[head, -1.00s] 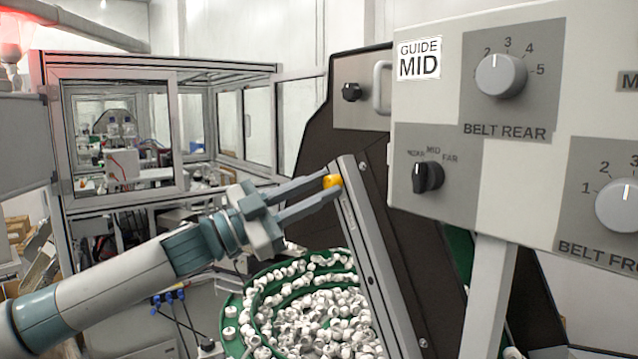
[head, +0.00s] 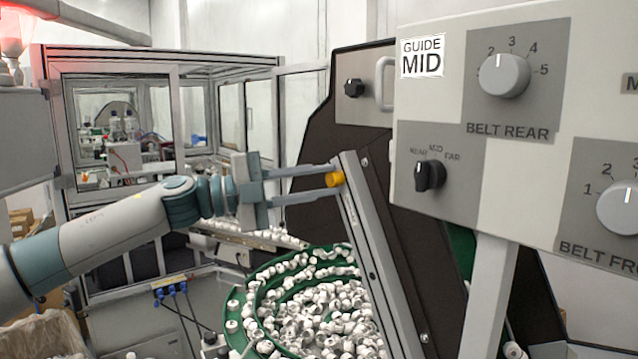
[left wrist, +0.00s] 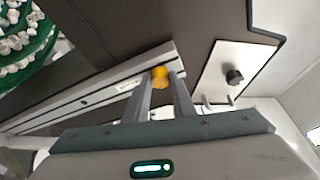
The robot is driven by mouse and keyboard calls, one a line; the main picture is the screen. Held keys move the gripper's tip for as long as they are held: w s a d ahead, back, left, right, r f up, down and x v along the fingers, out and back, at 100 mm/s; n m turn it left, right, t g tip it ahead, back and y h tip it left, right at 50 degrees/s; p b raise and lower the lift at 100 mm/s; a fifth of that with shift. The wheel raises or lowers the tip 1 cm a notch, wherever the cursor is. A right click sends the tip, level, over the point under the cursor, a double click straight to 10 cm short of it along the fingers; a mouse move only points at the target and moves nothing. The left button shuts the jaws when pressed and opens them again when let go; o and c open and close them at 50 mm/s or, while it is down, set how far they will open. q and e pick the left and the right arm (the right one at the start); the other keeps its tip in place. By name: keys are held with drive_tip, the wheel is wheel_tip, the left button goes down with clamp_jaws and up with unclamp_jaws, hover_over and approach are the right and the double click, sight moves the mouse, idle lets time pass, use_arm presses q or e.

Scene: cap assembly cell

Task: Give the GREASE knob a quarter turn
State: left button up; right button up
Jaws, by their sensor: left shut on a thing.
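A small yellow knob (head: 335,179) sits on the slanted grey metal rail (head: 372,255). No GREASE label is readable, so I take this knob as the task's one from my grip on it. My left gripper (head: 327,180) reaches in from the left and is shut on the yellow knob, one finger on each side. In the left wrist view, the knob (left wrist: 159,72) shows between the fingertips (left wrist: 160,84), partly hidden by them. My right gripper is not in view.
A green bowl (head: 250,300) of white caps stands below the rail. At right is a control panel (head: 500,185) with BELT REAR, BELT FRONT and NEAR-MID-FAR knobs and a GUIDE MID sign. A black knob (head: 354,88) and a handle (head: 384,84) are behind the rail.

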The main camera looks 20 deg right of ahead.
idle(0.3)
use_arm(q)
drive_tip(key=o, duration=1.1)
drive_tip(key=shift+c, duration=0.2)
drive_tip(key=shift+a, duration=0.1)
drive_tip(key=shift+a+f+b, duration=0.15)
drive_tip(key=shift+a+b, duration=0.25)
drive_tip(key=shift+a, duration=0.1)
drive_tip(key=a+f+b, duration=0.1)
drive_tip(key=a+b, duration=0.5)
drive_tip(key=a, duration=1)
drive_tip(key=shift+w, duration=0.3)
drive_tip(key=shift+f, duration=0.1)
